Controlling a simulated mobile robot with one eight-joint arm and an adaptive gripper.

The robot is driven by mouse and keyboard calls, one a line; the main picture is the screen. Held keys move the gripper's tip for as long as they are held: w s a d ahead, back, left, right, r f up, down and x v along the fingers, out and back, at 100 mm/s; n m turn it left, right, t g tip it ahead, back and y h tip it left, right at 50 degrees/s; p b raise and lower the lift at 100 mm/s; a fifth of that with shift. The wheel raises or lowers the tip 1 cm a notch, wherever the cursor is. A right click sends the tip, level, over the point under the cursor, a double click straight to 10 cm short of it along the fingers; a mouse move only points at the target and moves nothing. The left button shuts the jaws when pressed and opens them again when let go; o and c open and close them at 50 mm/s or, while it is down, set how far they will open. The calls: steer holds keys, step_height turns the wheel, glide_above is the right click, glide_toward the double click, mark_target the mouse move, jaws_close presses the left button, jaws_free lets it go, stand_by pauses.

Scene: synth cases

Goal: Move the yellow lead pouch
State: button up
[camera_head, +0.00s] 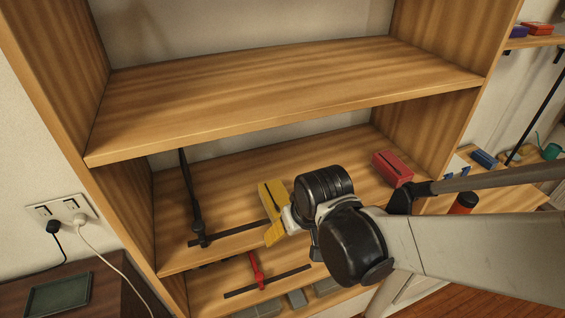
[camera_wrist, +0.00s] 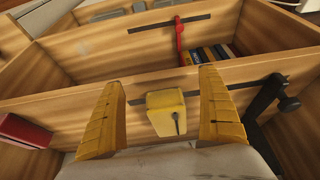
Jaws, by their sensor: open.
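The yellow lead pouch (camera_wrist: 166,113) stands on a wooden shelf in the wrist view, small and block-like with a dark mark on its front. My gripper (camera_wrist: 162,80) is open, with one yellow finger to the left of the pouch and one to the right. Clear gaps show on both sides, and I see no contact. In the head view my gripper (camera_head: 268,213) reaches into the middle shelf from the right. There I cannot clearly tell the pouch apart from the yellow fingers.
A red box (camera_head: 392,168) sits on the shelf's right side; it also shows in the wrist view (camera_wrist: 24,130). A black stand-like object (camera_head: 197,215) is to the left. A red-and-black object (camera_head: 258,272) is on the level below. The upper shelf (camera_head: 280,90) is empty.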

mark_target(277, 196)
steer(key=shift+s+d, duration=0.1)
steer(key=shift+s, duration=0.05)
steer(key=w+a, duration=0.1)
steer(key=w, duration=0.2)
steer(key=w+a, duration=0.1)
steer(key=w, duration=0.3)
steer(key=w+a, duration=0.1)
steer(key=w, duration=0.3)
steer(key=shift+w+a, duration=0.2)
steer(key=shift+a, duration=0.05)
steer(key=shift+w+a+f, duration=0.1)
steer(key=shift+w+f, duration=0.1)
steer(key=shift+w, duration=0.1)
steer(key=shift+f, duration=0.35)
steer(key=c, duration=1.3)
